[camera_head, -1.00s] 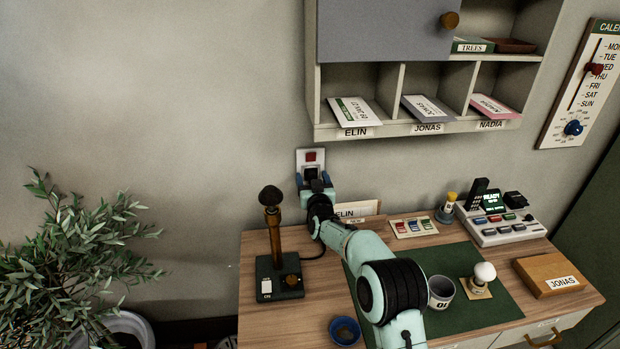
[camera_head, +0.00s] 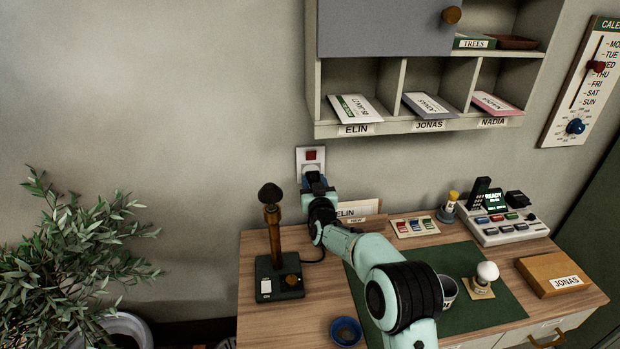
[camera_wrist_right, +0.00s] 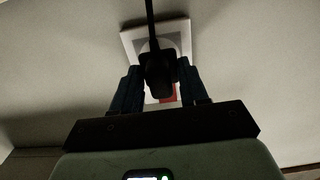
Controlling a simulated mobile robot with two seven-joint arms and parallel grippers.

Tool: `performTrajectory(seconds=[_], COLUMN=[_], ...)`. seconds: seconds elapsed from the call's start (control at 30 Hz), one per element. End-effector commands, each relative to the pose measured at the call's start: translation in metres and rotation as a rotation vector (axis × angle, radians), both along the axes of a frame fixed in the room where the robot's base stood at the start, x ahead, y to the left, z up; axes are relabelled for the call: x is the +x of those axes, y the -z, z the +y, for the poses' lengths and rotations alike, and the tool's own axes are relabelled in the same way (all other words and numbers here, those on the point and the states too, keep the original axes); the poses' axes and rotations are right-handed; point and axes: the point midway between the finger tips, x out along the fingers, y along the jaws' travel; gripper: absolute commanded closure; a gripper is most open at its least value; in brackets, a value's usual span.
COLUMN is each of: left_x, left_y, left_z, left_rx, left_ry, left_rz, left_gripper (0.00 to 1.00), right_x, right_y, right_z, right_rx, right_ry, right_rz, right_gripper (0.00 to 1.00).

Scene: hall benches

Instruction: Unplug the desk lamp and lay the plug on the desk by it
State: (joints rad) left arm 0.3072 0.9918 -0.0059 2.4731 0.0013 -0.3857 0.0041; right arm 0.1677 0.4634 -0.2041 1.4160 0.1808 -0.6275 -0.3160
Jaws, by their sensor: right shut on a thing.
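The desk lamp (camera_head: 271,240) stands upright at the desk's left end, with a dark base, brass stem and small dark head. Its black cord runs from the base toward my right gripper. My right gripper (camera_head: 315,183) is just below and in front of the wall socket (camera_head: 311,155), a white plate with a red switch. In the wrist view the gripper (camera_wrist_right: 158,88) is shut on the black plug (camera_wrist_right: 156,72), its cord leading upward. The socket plate (camera_wrist_right: 128,36) shows behind it; whether the pins are clear of it is hidden. My left gripper is out of view.
The desk (camera_head: 310,315) holds a blue bowl (camera_head: 345,331), a green mat (camera_head: 500,305), a mug (camera_head: 447,290), a bulb on a stand (camera_head: 485,280) and a wooden box (camera_head: 555,273). Pigeonholes (camera_head: 420,130) hang above. Bare desk lies around the lamp base.

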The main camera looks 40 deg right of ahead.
Motion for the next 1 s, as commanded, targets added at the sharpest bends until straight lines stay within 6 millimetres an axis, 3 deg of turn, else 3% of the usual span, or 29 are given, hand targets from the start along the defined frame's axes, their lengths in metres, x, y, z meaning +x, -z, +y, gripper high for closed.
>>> performTrajectory(seconds=[1.0], left_x=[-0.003], left_y=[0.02], left_z=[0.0], left_rx=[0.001], left_ry=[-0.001], left_rz=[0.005], left_gripper=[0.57], right_x=[-0.033], right_y=[0.0], right_z=[0.018], right_rx=[0.0], right_ry=[0.0], right_rz=[-0.001], right_gripper=[1.0])
